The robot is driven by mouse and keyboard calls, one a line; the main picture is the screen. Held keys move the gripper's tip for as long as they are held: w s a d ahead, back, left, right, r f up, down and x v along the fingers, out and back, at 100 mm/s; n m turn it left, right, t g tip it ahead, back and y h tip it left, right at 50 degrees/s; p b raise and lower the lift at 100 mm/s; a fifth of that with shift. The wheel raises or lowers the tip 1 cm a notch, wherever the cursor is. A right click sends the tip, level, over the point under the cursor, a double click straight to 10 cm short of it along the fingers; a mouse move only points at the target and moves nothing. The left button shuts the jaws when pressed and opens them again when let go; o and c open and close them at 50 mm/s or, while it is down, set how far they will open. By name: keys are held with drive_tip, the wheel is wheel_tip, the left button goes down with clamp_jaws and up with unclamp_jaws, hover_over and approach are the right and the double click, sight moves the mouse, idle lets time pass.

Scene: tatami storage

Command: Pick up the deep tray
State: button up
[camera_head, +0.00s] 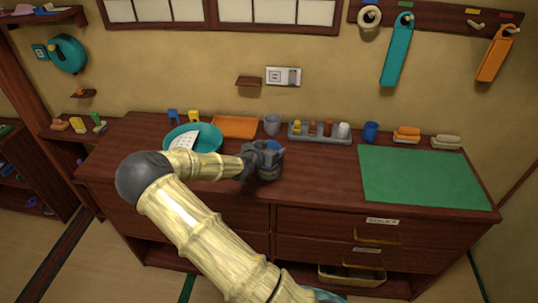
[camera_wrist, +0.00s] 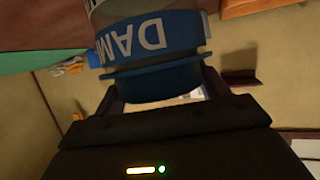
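A pale yellow open tray (camera_head: 336,278) with raised walls sits in the low opening under the drawers; it looks like the deep tray, though I cannot be certain. A flat orange tray (camera_head: 234,127) lies at the back of the counter. My gripper (camera_head: 270,157) is above the counter, far from the yellow tray. In the wrist view, a container with a blue band lettered "DAM" (camera_wrist: 155,45) fills the space between my fingers (camera_wrist: 162,92), which appear shut on it. Its far end is cut off. The yellow tray is not in the wrist view.
The counter holds a teal basin (camera_head: 207,136), a grey mug (camera_head: 272,124), a grey rack (camera_head: 300,137) of bottles, a blue cup (camera_head: 371,132) and a bare green mat (camera_head: 420,178). Drawers with handles (camera_head: 378,235) are above the yellow tray. My arm crosses the cabinet front.

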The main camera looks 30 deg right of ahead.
drive_tip(key=shift+f, duration=0.1)
drive_tip(key=shift+c, duration=1.2)
wheel_tip(320, 180, up, 10)
drive_tip(key=b, duration=0.1)
